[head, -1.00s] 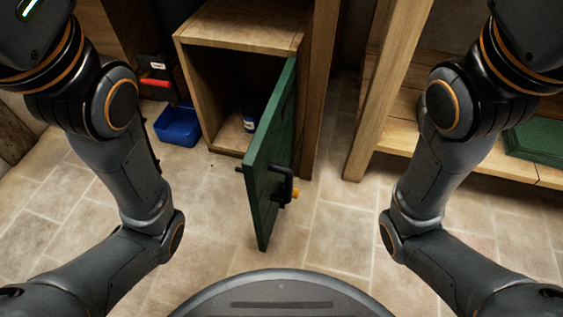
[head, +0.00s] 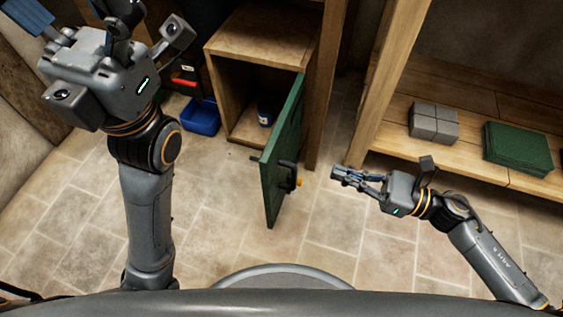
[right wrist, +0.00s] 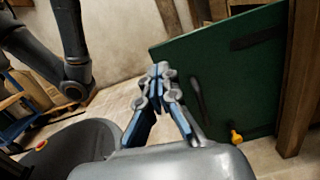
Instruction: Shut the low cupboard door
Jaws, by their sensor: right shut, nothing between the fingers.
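The low wooden cupboard (head: 260,50) stands with its green door (head: 283,150) swung open toward me, hinged on the cupboard's right side. A black handle (head: 287,178) and a small yellow piece (head: 299,183) are on the door's right face. My right gripper (head: 338,175) is shut and empty, to the right of the door and apart from it in the head view. In the right wrist view, its fingertips (right wrist: 160,75) show in front of the green door (right wrist: 235,70). My left gripper (head: 85,18) is raised at the top left, its fingers partly cut off by the frame.
A blue bin (head: 201,117) stands on the floor left of the cupboard. On the right, a wooden shelf (head: 385,133) holds grey blocks (head: 433,122) and a green stack (head: 518,148). The tiled floor around the door is clear.

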